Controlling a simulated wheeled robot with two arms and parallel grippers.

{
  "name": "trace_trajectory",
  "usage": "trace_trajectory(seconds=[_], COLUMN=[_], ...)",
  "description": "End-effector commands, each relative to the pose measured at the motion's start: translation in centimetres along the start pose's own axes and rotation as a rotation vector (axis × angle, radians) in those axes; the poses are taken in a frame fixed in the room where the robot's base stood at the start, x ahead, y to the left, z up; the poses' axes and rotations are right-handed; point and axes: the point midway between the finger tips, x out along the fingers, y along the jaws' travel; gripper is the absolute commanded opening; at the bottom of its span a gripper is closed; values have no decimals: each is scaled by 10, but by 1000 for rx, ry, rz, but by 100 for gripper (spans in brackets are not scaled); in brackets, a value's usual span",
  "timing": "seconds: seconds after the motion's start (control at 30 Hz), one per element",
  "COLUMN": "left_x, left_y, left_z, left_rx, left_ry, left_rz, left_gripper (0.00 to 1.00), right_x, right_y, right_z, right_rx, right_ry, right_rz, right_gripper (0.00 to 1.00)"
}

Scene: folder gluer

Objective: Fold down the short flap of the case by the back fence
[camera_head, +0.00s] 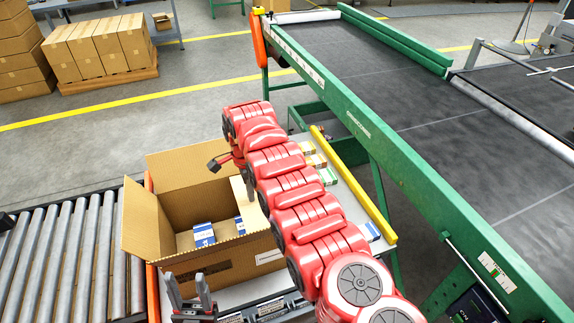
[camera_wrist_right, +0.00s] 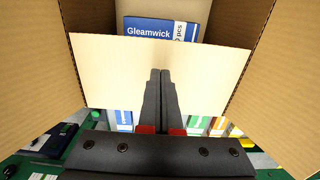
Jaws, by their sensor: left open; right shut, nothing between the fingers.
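The open cardboard case (camera_head: 215,262) stands left of my right arm, with its left flap (camera_head: 145,222) and back flap (camera_head: 185,165) spread outward. A pale short flap (camera_head: 238,192) shows at its right side, partly behind my right arm. In the right wrist view this flap (camera_wrist_right: 110,70) lies across the case opening, between two brown cardboard panels. My right gripper (camera_wrist_right: 160,72) is shut and empty, its fingertips over the flap's middle; I cannot tell whether they touch. My left gripper (camera_head: 187,280) is open and empty, in front of the case.
Blue and white cartons (camera_head: 203,235) sit inside the case; one reads Gleamwick (camera_wrist_right: 160,28). Small cartons (camera_head: 328,176) lie beside a yellow rail (camera_head: 355,185) on the right. A roller conveyor (camera_head: 65,260) is at left, a green-framed belt (camera_head: 420,100) at right.

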Motion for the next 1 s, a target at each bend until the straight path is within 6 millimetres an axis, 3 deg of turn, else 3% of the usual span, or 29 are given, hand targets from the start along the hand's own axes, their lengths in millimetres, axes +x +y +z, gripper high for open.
trace_trajectory(seconds=[0.37,0.83,1.0], left_x=[3,20,39], left_y=[0,-1,-2], left_z=[0,-3,-6], left_rx=[0,0,0], left_ry=[0,0,0], left_rz=[0,0,0], left_gripper=[50,50,50], right_x=[-5,-64,-88], right_y=[0,-1,0], right_z=[-1,0,-1], right_rx=[0,0,0], right_ry=[0,-1,0], right_rz=[-1,-3,-1], right_gripper=[0,0,0])
